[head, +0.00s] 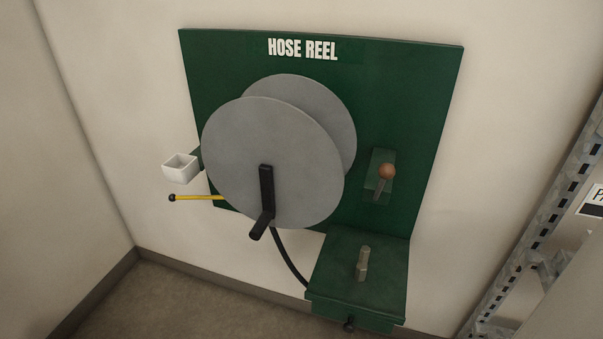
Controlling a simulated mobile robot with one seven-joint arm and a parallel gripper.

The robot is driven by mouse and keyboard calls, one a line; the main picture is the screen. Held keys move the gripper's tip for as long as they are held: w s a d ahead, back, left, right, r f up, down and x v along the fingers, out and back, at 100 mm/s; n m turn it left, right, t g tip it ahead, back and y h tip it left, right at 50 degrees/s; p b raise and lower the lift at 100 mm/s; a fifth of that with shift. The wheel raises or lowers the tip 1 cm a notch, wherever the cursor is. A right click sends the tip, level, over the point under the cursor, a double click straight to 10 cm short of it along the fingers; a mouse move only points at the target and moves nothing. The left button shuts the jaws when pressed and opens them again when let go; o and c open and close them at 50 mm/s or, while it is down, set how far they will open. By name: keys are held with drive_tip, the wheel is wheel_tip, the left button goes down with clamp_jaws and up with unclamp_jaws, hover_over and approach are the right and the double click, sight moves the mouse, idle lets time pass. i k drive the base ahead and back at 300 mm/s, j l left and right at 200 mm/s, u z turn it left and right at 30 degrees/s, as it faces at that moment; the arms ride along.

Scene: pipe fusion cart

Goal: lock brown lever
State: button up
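The brown lever (385,178) is a short metallic shaft with a round brown knob on its end. It sticks out from a small green mounting plate (373,165) on the green hose reel board (415,120), to the right of the grey reel. The knob is at the top of the shaft as seen here. I cannot tell from this view whether the lever is locked. My gripper is not in view.
The grey reel (270,160) has a black crank handle (266,190) jutting forward. A white square cup (180,168) and a yellow rod with black tip (200,198) stick out left. A green shelf (335,265) below holds an upright metal fitting (363,263). Metal racking (545,200) stands right.

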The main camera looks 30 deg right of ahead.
sight(386, 171)
drive_tip(key=l+z, duration=0.1)
drive_tip(key=z, duration=0.3)
drive_tip(key=i+z, duration=0.1)
drive_tip(key=z, duration=0.35)
drive_tip(key=l+z, duration=0.1)
drive_tip(key=z, duration=0.3)
